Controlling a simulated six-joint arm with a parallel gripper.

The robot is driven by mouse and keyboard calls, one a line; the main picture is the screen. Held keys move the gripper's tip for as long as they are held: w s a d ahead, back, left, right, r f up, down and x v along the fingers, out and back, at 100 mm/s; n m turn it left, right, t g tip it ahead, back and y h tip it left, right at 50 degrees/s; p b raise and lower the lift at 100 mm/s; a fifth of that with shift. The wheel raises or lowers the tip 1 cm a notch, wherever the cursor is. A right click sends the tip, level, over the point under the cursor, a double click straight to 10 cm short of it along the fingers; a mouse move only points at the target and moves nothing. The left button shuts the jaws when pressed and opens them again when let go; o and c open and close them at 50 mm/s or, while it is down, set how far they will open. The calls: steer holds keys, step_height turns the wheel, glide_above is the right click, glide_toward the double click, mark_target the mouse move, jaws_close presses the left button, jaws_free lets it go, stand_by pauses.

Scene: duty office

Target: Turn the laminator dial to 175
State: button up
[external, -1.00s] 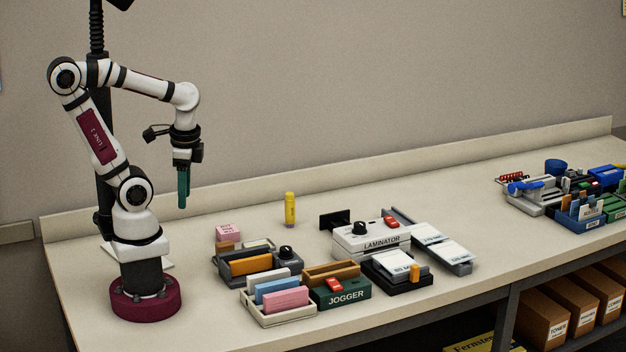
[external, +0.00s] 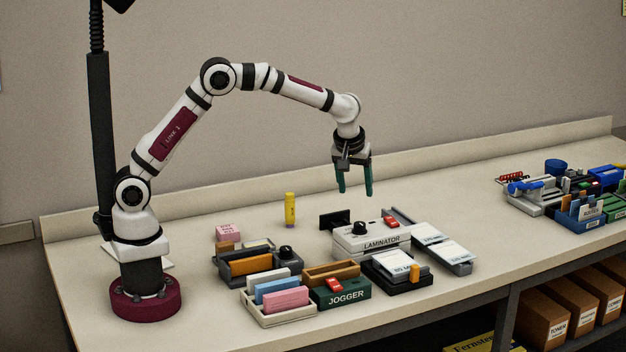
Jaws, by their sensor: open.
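The laminator (external: 370,241) is a white box with its name on the front, standing on the bench in the middle of the external view. A black dial (external: 359,228) sits on its top, left of a red switch (external: 390,222). The dial's scale and setting are too small to read. My gripper (external: 355,192) points down above the laminator, its two dark green fingers apart with nothing between them. The fingertips are above the dial and clear of it.
A green jogger (external: 341,292) and a tray of coloured cards (external: 279,303) stand in front. A second black knob (external: 285,252) is on a unit to the left. A yellow glue stick (external: 290,210) stands behind. Trays of white cards (external: 453,254) lie to the right.

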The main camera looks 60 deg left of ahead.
mark_target(359, 224)
steer(key=x, duration=1.1)
steer(key=shift+a+f, duration=0.1)
steer(key=shift+f, duration=0.15)
steer(key=shift+c, duration=0.3)
jaws_close()
